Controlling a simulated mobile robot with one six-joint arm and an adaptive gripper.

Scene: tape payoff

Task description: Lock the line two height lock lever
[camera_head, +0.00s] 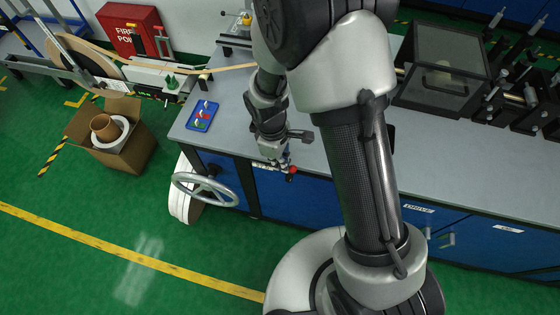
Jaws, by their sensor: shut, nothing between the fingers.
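A small lever with a red knob (293,170) shows at the front edge of the bench, and I take it to be the height lock lever. Its line label is too small to read. My gripper (282,158) points down at the bench edge, just left of and above the red knob. It is shut and holds nothing. Whether its fingertips touch the lever, I cannot tell. The gripper and wrist hide part of the lever mount. A grey handwheel (205,190) stands to the left, below the bench top.
The grey bench top (340,150) has a blue tray (202,115) near its left end and a dark clear-lidded box (443,70) on the right. An open carton (112,140) stands on the green floor. My arm covers the middle of the view.

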